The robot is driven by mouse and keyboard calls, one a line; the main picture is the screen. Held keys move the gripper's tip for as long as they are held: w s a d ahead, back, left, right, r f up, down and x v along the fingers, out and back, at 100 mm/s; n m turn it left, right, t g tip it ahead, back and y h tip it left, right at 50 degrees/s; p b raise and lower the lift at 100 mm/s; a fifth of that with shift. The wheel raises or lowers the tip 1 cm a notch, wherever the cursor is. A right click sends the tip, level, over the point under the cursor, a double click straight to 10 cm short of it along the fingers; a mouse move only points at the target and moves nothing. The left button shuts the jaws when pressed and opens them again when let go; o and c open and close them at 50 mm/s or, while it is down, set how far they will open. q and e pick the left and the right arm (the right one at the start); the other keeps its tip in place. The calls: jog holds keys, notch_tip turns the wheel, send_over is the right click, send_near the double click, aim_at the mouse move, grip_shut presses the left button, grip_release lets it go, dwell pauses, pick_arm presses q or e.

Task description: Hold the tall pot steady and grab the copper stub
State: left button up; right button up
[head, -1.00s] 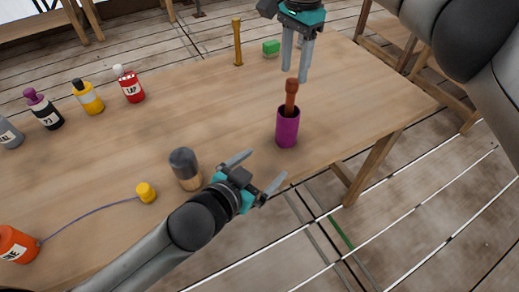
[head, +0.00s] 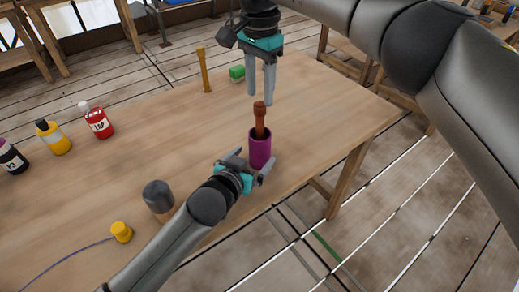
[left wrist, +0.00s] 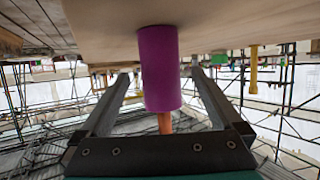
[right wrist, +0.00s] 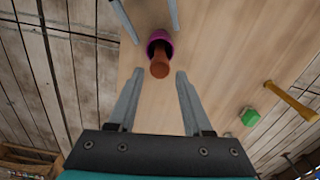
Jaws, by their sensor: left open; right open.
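The tall purple pot (head: 260,151) stands upright near the table's front edge. The copper stub (head: 260,118) stands in it, its upper part sticking out of the mouth. My left gripper (head: 252,168) is open, low beside the pot; in the left wrist view the pot (left wrist: 160,70) lies between the open fingers, with no clear contact. My right gripper (head: 262,98) is open and points down just above the stub. In the right wrist view the stub (right wrist: 160,62) lies beyond and between the open fingertips. The stub's lower end is hidden inside the pot.
A grey-topped wooden cylinder (head: 158,198) and a yellow capped piece (head: 121,231) with a cord stand left of my left arm. A green block (head: 237,72) and a yellow-brown post (head: 204,70) stand behind. Bottles, including a red one (head: 98,121), are at left.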

aim_at(256, 154)
pick_arm(q)
jog(key=shift+x, duration=2.6)
